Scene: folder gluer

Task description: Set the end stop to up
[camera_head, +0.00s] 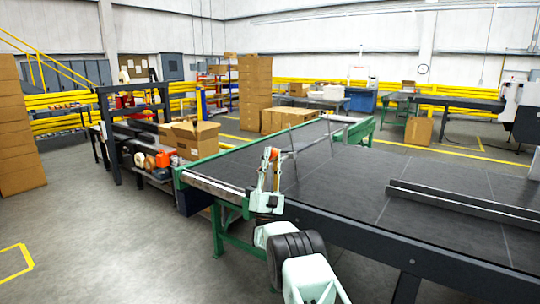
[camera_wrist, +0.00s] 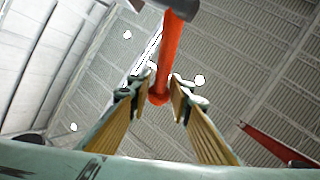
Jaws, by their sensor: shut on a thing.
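An orange-red handle (camera_wrist: 168,55) with a rounded end runs down from a dark grey part (camera_wrist: 182,7) in the wrist view. My gripper (camera_wrist: 160,90) has its two yellow-padded fingers on either side of the rounded end and is shut on it. In the head view, my gripper (camera_head: 270,160) points up at the edge of the dark conveyor table, with the orange handle (camera_head: 267,153) at its tips. Thin grey bars (camera_head: 294,165) stand just right of it above the table. The frames do not clearly show how they join the handle or which position the end stop is in.
The dark table (camera_head: 350,190) stretches right, with a long low rail (camera_head: 460,202) on it. A green frame edge (camera_head: 235,150) bounds its left end. Open cardboard boxes (camera_head: 195,138) and small items stand on a bench to the left. Grey floor is free at front left.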

